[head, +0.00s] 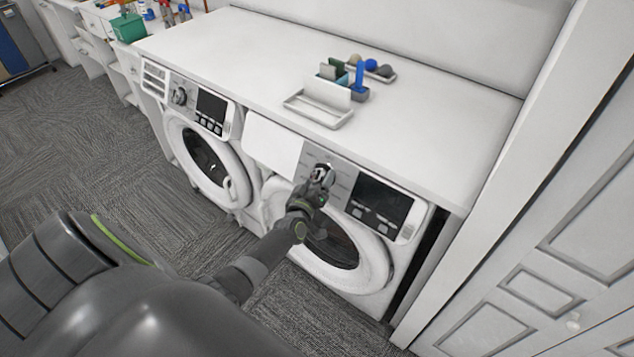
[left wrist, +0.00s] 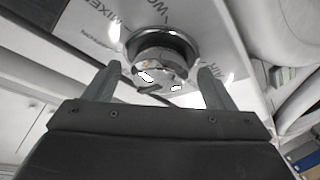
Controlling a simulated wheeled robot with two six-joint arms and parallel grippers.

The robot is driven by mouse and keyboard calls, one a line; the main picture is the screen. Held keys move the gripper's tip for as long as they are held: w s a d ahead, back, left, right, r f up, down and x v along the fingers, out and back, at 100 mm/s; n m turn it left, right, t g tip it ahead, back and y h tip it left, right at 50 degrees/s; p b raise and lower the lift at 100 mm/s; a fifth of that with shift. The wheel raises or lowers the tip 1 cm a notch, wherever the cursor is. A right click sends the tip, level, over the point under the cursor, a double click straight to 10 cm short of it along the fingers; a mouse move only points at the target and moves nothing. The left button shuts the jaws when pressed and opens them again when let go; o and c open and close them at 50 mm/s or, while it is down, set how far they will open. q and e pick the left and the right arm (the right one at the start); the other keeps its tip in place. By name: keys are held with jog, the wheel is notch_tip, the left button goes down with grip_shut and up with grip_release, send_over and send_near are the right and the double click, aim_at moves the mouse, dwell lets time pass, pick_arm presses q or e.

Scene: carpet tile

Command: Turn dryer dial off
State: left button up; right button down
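The machine on the right (head: 345,262) is white with a round door, and its front panel has a dark display (head: 381,199). Its round metal dial (head: 325,172) sits on the grey part of the panel, partly covered by my left gripper (head: 321,179). In the left wrist view the dial (left wrist: 160,55) is large and shiny, with printed words around it. My left gripper (left wrist: 157,88) is open, with one finger on each side of the dial's lower edge. I cannot tell whether the fingers touch it. My right gripper is not in view.
A second white machine (head: 203,150) with its own dial (head: 180,96) stands to the left. A white counter (head: 420,110) runs above both, holding a white tray (head: 318,112) and small items. A white cabinet door (head: 560,270) is close on the right.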

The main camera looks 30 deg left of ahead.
pick_arm(q)
jog(key=shift+s, duration=0.1)
jog(key=shift+s+d, duration=0.1)
jog(key=shift+s, duration=0.1)
jog(key=v, duration=1.6)
jog(key=shift+s+r, duration=0.15)
jog(key=shift+s, duration=0.25)
